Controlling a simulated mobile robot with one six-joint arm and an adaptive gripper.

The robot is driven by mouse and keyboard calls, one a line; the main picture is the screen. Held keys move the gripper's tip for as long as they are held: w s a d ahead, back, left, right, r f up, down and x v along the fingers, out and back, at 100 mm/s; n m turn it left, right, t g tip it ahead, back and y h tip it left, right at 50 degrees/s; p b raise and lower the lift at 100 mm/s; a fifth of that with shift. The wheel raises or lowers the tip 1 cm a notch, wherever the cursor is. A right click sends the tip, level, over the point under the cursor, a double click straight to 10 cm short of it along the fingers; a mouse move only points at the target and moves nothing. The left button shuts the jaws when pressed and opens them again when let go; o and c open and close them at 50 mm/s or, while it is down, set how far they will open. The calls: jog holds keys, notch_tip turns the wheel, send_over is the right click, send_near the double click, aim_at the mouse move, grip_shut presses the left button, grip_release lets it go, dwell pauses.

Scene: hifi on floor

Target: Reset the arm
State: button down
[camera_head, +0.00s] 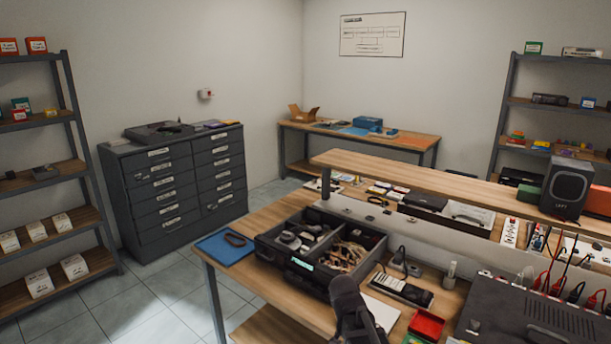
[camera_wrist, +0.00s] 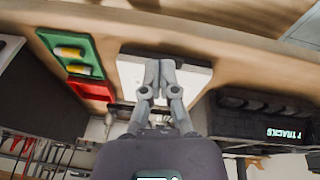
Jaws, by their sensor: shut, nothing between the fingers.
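My gripper (camera_wrist: 159,68) shows in the wrist view with its two grey fingers together and nothing between them. The fingers appear in front of a flat white item (camera_wrist: 130,72) on the wooden bench; I cannot tell the gap between them. In the head view a dark part of my arm rises at the bottom middle, over the bench, and the fingertips cannot be made out there.
The bench holds a dark divided bin (camera_head: 290,262) with parts, a red tray (camera_head: 427,324), a handheld meter (camera_head: 402,290) and a dark instrument (camera_head: 530,312) with cables. A green tray (camera_wrist: 52,42) lies beside the fingers. A raised shelf (camera_head: 425,182) runs behind. Floor at left is clear.

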jog(key=s+d+n+g+y, duration=0.1)
jog(key=s+d+n, duration=0.3)
jog(key=s, duration=0.5)
jog(key=shift+n+g+y+p, duration=0.3)
jog(key=shift+n+g+y, duration=0.1)
jog(key=shift+n+y, duration=0.3)
dwell(3.1)
